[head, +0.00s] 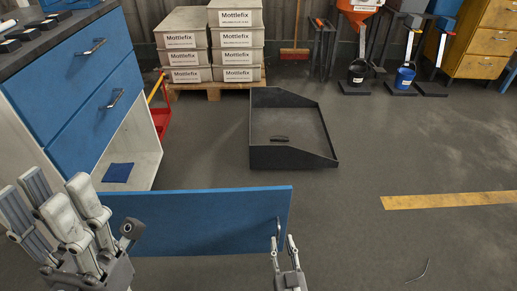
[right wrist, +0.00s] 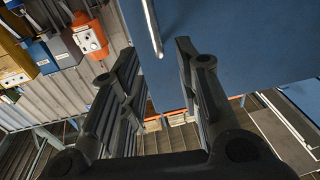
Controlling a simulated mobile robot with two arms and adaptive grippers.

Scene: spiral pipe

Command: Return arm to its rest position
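My right gripper (head: 286,246) is at the bottom centre, by the metal handle (head: 279,232) of the open blue door (head: 200,222). In the right wrist view, its fingers (right wrist: 155,60) are spread apart with nothing between them. The handle (right wrist: 152,25) shows ahead of the gap, against the blue panel (right wrist: 235,55), and neither finger appears to close on it. My left gripper (head: 56,205) is at the lower left, pointing up in front of the cabinet. Its fingers are apart and empty.
The cabinet (head: 75,75) has blue drawers and an open compartment with a dark blue square item (head: 117,172). A black tray (head: 293,157) lies on the floor. Labelled boxes (head: 236,43) stand on a pallet behind. The floor at right is mostly clear, with a yellow stripe (head: 445,200).

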